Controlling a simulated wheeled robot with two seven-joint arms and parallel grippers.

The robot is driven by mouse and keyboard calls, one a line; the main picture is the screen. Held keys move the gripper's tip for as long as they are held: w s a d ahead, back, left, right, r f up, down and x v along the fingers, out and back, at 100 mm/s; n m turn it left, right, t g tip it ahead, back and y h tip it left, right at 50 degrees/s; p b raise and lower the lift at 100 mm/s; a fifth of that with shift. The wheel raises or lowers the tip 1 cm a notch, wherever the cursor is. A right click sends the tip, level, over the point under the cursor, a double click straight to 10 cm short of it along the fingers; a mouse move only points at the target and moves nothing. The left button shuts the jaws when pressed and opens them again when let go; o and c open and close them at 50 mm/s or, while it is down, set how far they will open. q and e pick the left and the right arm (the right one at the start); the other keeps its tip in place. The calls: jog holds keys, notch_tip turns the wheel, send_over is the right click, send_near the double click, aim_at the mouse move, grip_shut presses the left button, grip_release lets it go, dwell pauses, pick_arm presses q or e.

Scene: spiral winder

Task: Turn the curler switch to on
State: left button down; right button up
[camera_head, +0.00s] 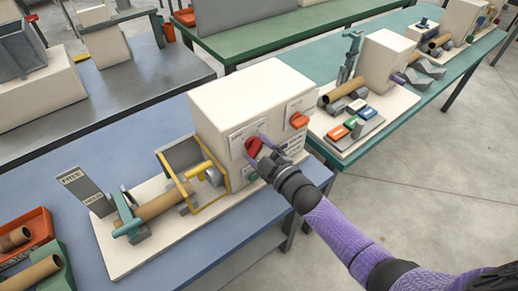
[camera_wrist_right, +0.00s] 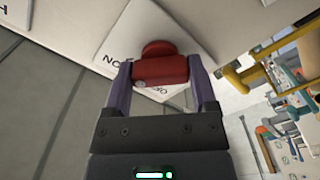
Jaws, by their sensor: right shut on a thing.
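The spiral winder (camera_head: 240,95) is a cream box on a pale base, standing on a blue bench. Its curler switch (camera_head: 254,146) is a red knob on the front face, over a white label plate. My right gripper (camera_head: 258,148) is at that knob, with its fingers on either side of it. In the right wrist view the red switch (camera_wrist_right: 160,68) sits between the two purple fingertips of the gripper (camera_wrist_right: 160,84), which are shut on it. The fingers and knob cover part of the label's lettering. My left gripper is in neither view.
An orange knob (camera_head: 299,120) is on the same face, to the right. A yellow guard frame (camera_head: 187,190) and a brown tube (camera_head: 165,202) lie to the left. A teal bench (camera_head: 400,112) with another machine stands behind. Open floor (camera_head: 430,180) lies to the right.

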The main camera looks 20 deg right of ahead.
jog(key=o, duration=1.1)
jog(key=shift+o, duration=0.3)
jog(key=shift+s+d, duration=0.15)
jog(key=shift+s, duration=0.15)
jog(key=p+v, duration=0.1)
jog(key=v, duration=0.8)
jog(key=shift+s+p, duration=0.15)
jog(key=shift+p, duration=0.2)
